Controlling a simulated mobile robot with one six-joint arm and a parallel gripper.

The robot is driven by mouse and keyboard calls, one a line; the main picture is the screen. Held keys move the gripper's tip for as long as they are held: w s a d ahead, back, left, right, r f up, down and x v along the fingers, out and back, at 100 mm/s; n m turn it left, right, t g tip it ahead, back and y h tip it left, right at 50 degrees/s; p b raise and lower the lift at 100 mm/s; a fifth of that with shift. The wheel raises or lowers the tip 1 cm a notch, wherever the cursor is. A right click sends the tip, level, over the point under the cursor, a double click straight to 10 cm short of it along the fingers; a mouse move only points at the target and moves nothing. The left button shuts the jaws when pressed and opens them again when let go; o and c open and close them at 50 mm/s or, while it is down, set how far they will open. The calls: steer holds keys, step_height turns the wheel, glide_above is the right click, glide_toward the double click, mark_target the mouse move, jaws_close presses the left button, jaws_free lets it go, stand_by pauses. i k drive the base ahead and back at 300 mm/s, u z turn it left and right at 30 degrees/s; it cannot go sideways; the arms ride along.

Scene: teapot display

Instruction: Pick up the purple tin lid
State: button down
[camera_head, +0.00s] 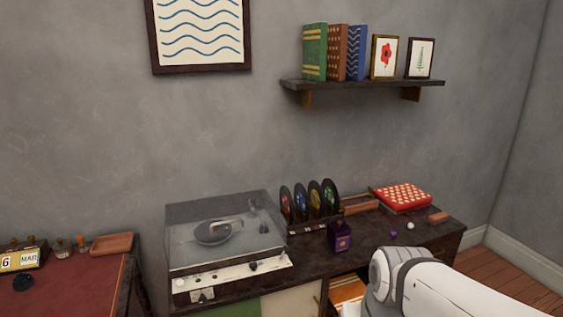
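A small purple tin (340,239) with a gold-coloured mark stands upright on the dark cabinet top (300,262), in front of the record rack. Its top looks dark and narrower than its body; I cannot tell at this size whether that is a separate lid. A tiny purple round thing (393,233) lies to its right, too small to identify. A white and grey part of my arm fills the lower right, in front of the cabinet. My gripper is not in view.
A record player (225,240) under a clear cover stands left of the tin. Behind the tin is a rack of several records (313,201). To the right are a red-and-white board (402,196) and a small white ball (410,225). A shelf (360,86) hangs above.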

mark_target(340, 226)
steer(key=k, duration=0.45)
steer(key=z, duration=0.35)
steer(key=i, duration=1.5)
steer(key=z, duration=0.15)
